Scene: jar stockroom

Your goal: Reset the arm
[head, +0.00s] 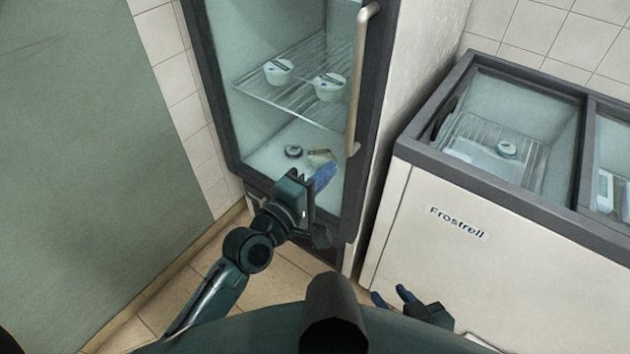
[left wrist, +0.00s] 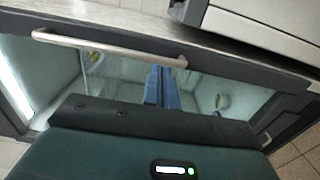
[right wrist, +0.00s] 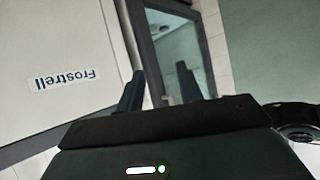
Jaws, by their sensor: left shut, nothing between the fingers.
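My left arm reaches in from the left in the head view. My left gripper (head: 325,172) is in front of the lower glass of the upright fridge (head: 375,110). Its blue fingers are together with nothing between them; the left wrist view shows them side by side (left wrist: 161,86) before the glass. I cannot tell whether they touch the glass. My right gripper (head: 390,295) is low at the bottom right, in front of the chest freezer (head: 420,255). Its two fingers stand apart and empty, as the right wrist view (right wrist: 160,85) also shows.
The fridge door looks closed, with a long metal handle (head: 355,85). White tubs (head: 328,87) stand on its wire shelf, and a small jar (head: 293,151) lies lower down. The freezer has a sliding glass top. A grey-green panel (head: 80,150) stands at the left.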

